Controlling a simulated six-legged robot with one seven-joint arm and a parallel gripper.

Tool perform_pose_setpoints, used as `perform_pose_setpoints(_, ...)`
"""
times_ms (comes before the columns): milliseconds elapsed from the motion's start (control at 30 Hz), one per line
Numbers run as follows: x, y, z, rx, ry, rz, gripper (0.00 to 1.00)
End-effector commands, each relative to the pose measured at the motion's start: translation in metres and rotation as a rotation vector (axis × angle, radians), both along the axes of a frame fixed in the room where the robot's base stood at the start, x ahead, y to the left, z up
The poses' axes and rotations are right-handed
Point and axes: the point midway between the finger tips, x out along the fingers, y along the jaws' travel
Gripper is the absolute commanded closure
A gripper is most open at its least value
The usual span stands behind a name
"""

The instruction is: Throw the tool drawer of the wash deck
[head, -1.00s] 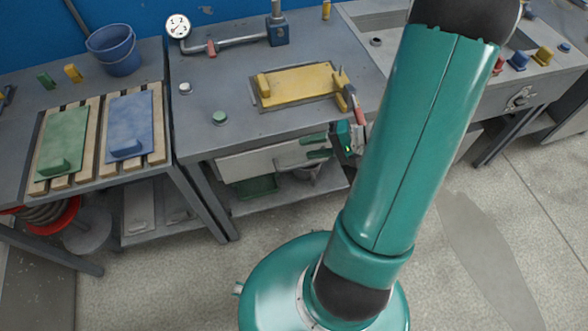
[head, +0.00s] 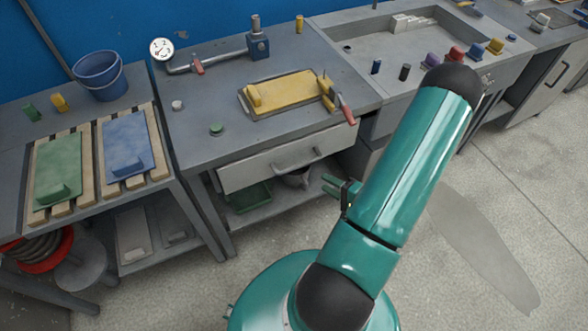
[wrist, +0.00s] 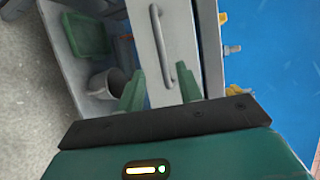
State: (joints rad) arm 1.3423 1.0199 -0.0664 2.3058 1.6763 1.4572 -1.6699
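The drawer (head: 255,171) is under the middle bench, with a pale grey front and a grey bar handle (head: 300,158). Its front sits close under the bench top and looks shut. In the wrist view the drawer front (wrist: 183,30) stands ahead, with the handle (wrist: 163,48) between the lines of my fingers. My gripper (head: 337,187) is below and to the right of the handle, apart from it. In the wrist view my gripper (wrist: 160,88) has its two green fingers spread with nothing between them.
A yellow panel (head: 285,92) lies on the bench top (head: 190,130), with a red-handled tool (head: 343,106) near its right end. A green tray (head: 250,196) sits on the shelf below. A sink unit (head: 355,60) adjoins at right. The floor in front is clear.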

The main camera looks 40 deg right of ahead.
Motion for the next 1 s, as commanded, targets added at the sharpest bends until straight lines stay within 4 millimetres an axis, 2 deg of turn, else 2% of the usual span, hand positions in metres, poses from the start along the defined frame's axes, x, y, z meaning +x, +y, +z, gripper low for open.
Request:
perform_pose_setpoints(167,0.024,0.001,-0.004,0.001,0.0,0.005,0.64)
perform_pose_setpoints(633,0.11,0.012,-0.021,0.001,0.0,0.006,0.64)
perform_pose_setpoints(800,0.126,0.015,-0.024,0.001,0.002,0.005,0.64)
perform_pose_setpoints(1000,0.13,0.016,-0.025,0.001,0.001,0.005,0.64)
